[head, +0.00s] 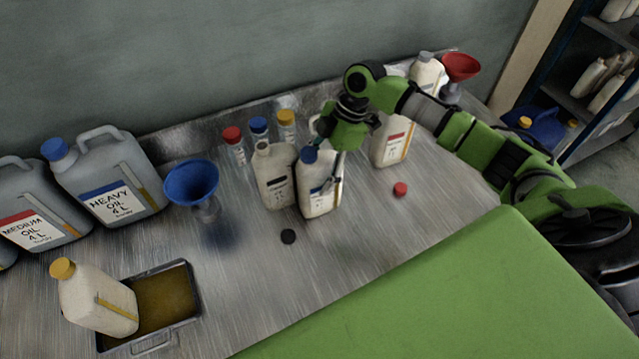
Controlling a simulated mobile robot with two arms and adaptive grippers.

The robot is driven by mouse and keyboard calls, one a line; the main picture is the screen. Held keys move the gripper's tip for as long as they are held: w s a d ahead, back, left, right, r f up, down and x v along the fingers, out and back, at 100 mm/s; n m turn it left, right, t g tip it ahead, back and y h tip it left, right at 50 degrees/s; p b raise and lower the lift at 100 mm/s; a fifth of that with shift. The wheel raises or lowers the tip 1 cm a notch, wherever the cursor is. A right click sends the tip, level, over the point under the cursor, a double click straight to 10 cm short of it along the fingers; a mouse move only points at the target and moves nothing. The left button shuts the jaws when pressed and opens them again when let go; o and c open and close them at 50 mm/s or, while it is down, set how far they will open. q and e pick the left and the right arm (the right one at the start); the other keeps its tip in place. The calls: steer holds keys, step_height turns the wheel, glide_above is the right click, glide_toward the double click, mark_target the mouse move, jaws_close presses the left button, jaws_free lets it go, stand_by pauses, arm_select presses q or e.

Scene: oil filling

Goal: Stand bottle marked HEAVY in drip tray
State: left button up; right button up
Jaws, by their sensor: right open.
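A cream bottle with a blue cap (317,197) stands on the metal bench; its label has a blue band, and the word on it is too small to read. My right gripper (332,178) is open at the upper right side of this bottle, with a finger in front of it; I cannot tell whether it touches. The dark drip tray (196,305) is at the lower left, with brown oil in its bottom. A cream bottle with a yellow cap (97,300) stands, looking tilted, over the tray's left part. My left gripper is not in view.
An uncapped cream bottle (274,177) stands just left of the blue-capped one. A blue funnel (191,184) and a large HEAVY OIL can (108,180) stand farther left. Another bottle (391,147) stands right.

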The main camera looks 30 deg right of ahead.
steer(key=c, duration=1.7)
steer(key=shift+w+r, duration=0.1)
steer(key=shift+r, duration=0.05)
jaws_close()
steer(key=shift+r, duration=0.1)
